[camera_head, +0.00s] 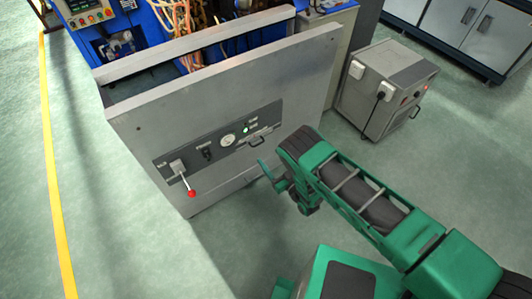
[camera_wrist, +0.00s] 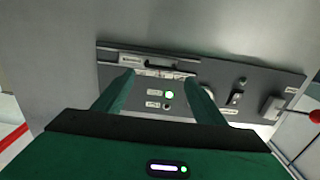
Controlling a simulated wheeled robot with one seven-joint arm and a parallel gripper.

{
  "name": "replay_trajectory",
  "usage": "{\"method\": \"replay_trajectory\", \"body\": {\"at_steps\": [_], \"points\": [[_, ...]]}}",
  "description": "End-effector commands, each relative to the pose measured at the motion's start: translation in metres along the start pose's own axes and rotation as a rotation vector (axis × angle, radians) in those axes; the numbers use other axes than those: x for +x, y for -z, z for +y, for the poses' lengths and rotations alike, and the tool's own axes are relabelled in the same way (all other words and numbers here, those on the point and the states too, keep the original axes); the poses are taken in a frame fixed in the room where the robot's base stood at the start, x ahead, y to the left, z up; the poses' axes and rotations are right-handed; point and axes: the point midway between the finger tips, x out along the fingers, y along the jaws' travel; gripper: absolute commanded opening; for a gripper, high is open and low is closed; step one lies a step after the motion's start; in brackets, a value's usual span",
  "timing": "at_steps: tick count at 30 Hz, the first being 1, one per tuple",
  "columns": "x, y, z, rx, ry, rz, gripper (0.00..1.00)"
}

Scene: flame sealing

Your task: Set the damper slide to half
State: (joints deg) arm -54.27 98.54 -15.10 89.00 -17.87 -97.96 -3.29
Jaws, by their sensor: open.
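The damper slide (camera_head: 259,140) appears to be the dark handle at the right end of the dark control strip (camera_head: 185,152) on the grey cabinet front. In the wrist view its handle (camera_wrist: 165,64) lies beside a pale scale strip (camera_wrist: 160,74); the setting is too small to read. My gripper (camera_head: 270,172) is just in front of the panel, near the slide and below it in the head view. In the wrist view its green fingers (camera_wrist: 158,82) are spread, with the handle just beyond their tips and nothing held between them. I cannot tell whether the fingertips touch the panel.
A grey box (camera_head: 385,85) with plugs stands right of the cabinet. The floor (camera_head: 110,190) on the left is clear.

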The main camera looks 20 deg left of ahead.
Motion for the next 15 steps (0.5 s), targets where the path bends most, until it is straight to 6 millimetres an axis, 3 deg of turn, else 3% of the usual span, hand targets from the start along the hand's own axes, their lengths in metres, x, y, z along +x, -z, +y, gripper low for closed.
{"method": "replay_trajectory", "body": {"at_steps": [6,15], "points": [[-0.024,-0.001,0.0,-0.002,0.0,-0.001,0.65],[-0.028,-0.001,0.0,-0.001,0.0,-0.001,0.65]]}}
